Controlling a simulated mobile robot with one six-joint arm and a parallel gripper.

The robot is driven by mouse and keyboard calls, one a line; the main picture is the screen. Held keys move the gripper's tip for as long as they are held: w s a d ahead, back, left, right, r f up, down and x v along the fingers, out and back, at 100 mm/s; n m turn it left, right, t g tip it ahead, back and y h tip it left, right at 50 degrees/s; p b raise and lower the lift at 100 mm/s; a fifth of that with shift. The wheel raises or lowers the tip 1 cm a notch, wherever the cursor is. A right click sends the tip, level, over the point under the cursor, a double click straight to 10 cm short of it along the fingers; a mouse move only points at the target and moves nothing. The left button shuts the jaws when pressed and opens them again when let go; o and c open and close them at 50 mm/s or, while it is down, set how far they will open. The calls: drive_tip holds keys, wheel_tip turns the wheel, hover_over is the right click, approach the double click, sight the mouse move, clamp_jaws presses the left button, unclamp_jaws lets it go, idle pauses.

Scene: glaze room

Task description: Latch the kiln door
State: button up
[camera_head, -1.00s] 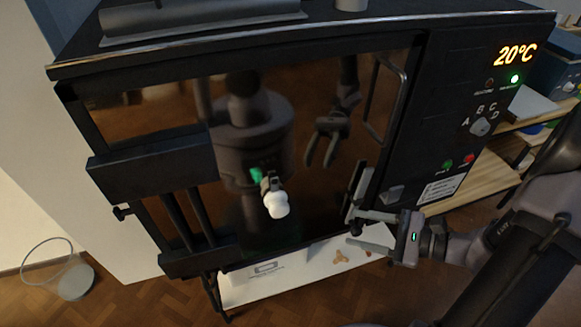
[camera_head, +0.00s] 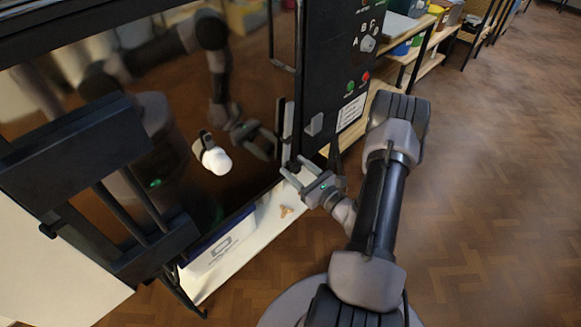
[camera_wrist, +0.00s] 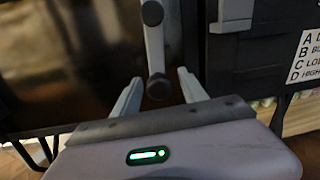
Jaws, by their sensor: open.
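The kiln door (camera_head: 150,85) is a dark, glossy panel that mirrors my arm and looks closed against the black kiln frame. A grey latch lever (camera_head: 287,118) hangs down at its right edge. The wrist view shows the lever (camera_wrist: 155,45) upright, with a round dark end (camera_wrist: 159,87). A pale catch (camera_head: 314,124) sits on the frame to its right, apart from the lever; it also shows in the wrist view (camera_wrist: 235,14). My gripper (camera_head: 292,172) is open at the lever's lower end. In the wrist view, its fingers (camera_wrist: 159,76) stand on either side of that end, without visible grip.
A white knob (camera_head: 217,160) juts from the door. A vertical bar handle (camera_head: 271,45) is above the latch. The control panel (camera_head: 362,45) is right of the door. Wooden shelving (camera_head: 432,45) stands behind; floor at right is clear.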

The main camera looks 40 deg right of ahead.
drive_tip(key=shift+w, duration=1.2)
drive_tip(key=shift+c, duration=0.4)
clamp_jaws()
